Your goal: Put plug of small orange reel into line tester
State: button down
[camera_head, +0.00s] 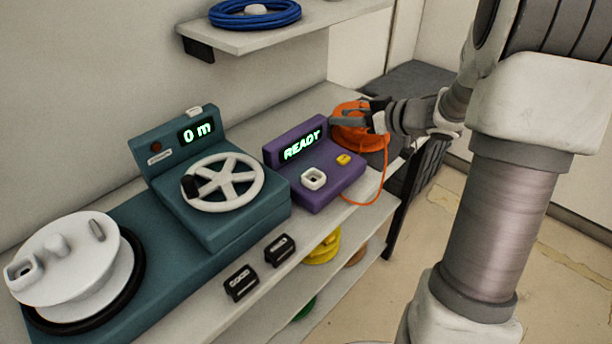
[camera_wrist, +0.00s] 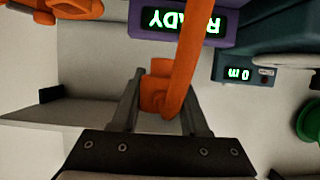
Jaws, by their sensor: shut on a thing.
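The line tester (camera_head: 312,160) is a purple box on the bench, its screen reading READY. It has a white square socket (camera_head: 314,179) and a yellow button (camera_head: 343,159). The small orange reel (camera_head: 358,138) is at the tester's right, partly behind my gripper (camera_head: 358,115). In the wrist view, my gripper (camera_wrist: 160,108) is shut on an orange plug (camera_wrist: 157,95), with a thick orange cable passing in front of it. The tester (camera_wrist: 165,35) and part of the reel (camera_wrist: 62,8) show at the top there. The plug's tip is hidden.
Left of the tester stands a teal meter machine (camera_head: 215,190) reading 0 m, with a white handwheel and a white-topped reel drum (camera_head: 75,255). A blue coil (camera_head: 255,14) lies on the upper shelf; a yellow reel (camera_head: 323,248) sits below. An orange cable (camera_head: 378,185) loops over the bench edge.

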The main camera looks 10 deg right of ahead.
jog(key=b, duration=0.5)
send_over(305, 163)
jog(key=s+a, duration=0.1)
jog(key=s, duration=0.4)
notch_tip(305, 163, down, 6)
jog(key=shift+w+a+f, duration=0.1)
jog(key=shift+a+f, duration=0.05)
jog(key=shift+f+b, duration=0.85)
jog(key=shift+f, duration=1.1)
jog(key=shift+f, duration=0.35)
jog(key=shift+c, duration=2.1)
grip_release()
jog(key=shift+r, duration=0.2)
jog(key=shift+r, duration=0.35)
jog(key=p+v, duration=0.4)
jog(key=v, duration=0.8)
jog(key=shift+f, duration=0.25)
